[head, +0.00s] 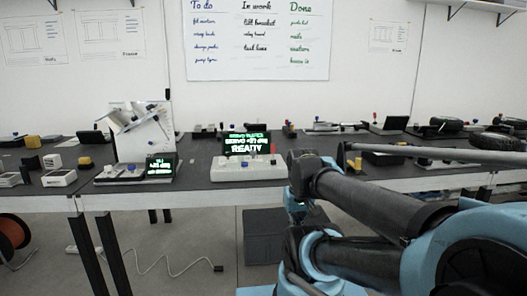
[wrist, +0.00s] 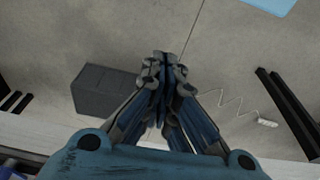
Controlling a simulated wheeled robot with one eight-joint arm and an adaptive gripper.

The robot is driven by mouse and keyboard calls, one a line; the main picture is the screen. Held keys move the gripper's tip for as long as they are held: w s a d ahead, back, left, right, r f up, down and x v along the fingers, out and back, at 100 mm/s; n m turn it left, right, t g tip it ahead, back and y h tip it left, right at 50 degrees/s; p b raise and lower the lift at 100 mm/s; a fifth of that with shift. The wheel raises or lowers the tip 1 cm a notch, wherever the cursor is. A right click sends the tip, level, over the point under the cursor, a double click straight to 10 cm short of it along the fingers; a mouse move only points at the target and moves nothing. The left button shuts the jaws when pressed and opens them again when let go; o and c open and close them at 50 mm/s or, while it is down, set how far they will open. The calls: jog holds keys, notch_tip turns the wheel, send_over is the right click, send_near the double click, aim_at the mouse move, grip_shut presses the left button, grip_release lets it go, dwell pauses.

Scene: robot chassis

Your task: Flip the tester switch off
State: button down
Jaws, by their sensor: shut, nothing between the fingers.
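A white device (head: 240,175) with a dark screen (head: 247,144) stands on the table in the middle of the head view. Green text on the screen includes READY, and small coloured controls sit on its base. A smaller device with a green-lit screen (head: 161,166) and a blue knob (head: 131,167) stands to the left. I cannot tell for sure which is the tester, or make out a switch position. My gripper (wrist: 163,66) is shut and empty in the wrist view, over the floor, away from both devices.
The long dark table (head: 205,183) carries several small boxes and tools. A dark grey box (wrist: 103,92) stands on the floor beneath it. A power strip (wrist: 267,122) with a white cable lies near the table legs (wrist: 286,108). My arm covers the table's right front.

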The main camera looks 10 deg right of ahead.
jog(key=w+d+r+n+h, duration=0.35)
jog(key=w+r, duration=0.25)
jog(key=w, duration=0.3)
jog(key=n+t+h, duration=0.6)
jog(key=h, duration=0.4)
send_near(273, 149)
jog(key=w+a, duration=0.3)
jog(key=shift+w+a+f, duration=0.2)
jog(key=shift+a+f, duration=0.1)
jog(key=shift+f, duration=0.1)
jog(key=x, duration=1)
jog(key=shift+w, duration=0.1)
